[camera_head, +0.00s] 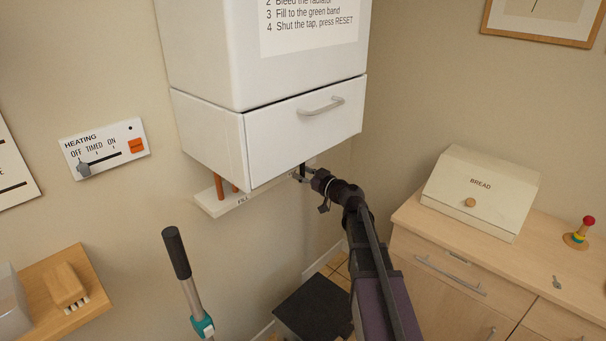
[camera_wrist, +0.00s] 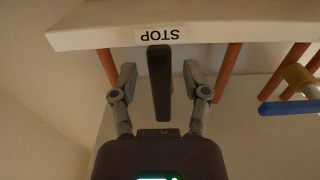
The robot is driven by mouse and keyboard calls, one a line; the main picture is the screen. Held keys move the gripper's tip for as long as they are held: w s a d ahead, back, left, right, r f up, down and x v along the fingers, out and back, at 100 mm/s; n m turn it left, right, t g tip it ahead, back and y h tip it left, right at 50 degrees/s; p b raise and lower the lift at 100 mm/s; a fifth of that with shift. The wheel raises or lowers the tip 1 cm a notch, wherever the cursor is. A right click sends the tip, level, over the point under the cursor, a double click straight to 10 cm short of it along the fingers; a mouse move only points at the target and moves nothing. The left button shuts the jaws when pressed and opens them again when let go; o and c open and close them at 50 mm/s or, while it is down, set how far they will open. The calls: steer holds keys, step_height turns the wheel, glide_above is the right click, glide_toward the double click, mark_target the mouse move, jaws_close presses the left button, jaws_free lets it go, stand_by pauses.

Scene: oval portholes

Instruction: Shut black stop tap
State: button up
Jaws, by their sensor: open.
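The black stop tap (camera_wrist: 159,82) is a dark lever below a white board with an upside-down STOP label (camera_wrist: 160,33) in the wrist view. It stands lengthwise in the picture, between my two fingers. My gripper (camera_wrist: 160,78) is open, with one finger on each side of the lever and a visible gap on both sides. In the head view my gripper (camera_head: 303,174) is under the white boiler (camera_head: 305,118), and the tap is mostly hidden there by the gripper and the casing.
Copper pipes (camera_wrist: 228,68) run close beside my fingers. A blue lever (camera_wrist: 291,107) on a brass-coloured fitting is at the right of the wrist view. A white ledge marked FILL (camera_head: 215,205) lies under the boiler. A cabinet with a bread box (camera_head: 480,190) stands at right.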

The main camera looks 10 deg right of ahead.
steer(key=shift+w+a, duration=0.1)
steer(key=shift+w, duration=0.05)
jaws_close()
steer(key=shift+a, duration=0.1)
stand_by(0.3)
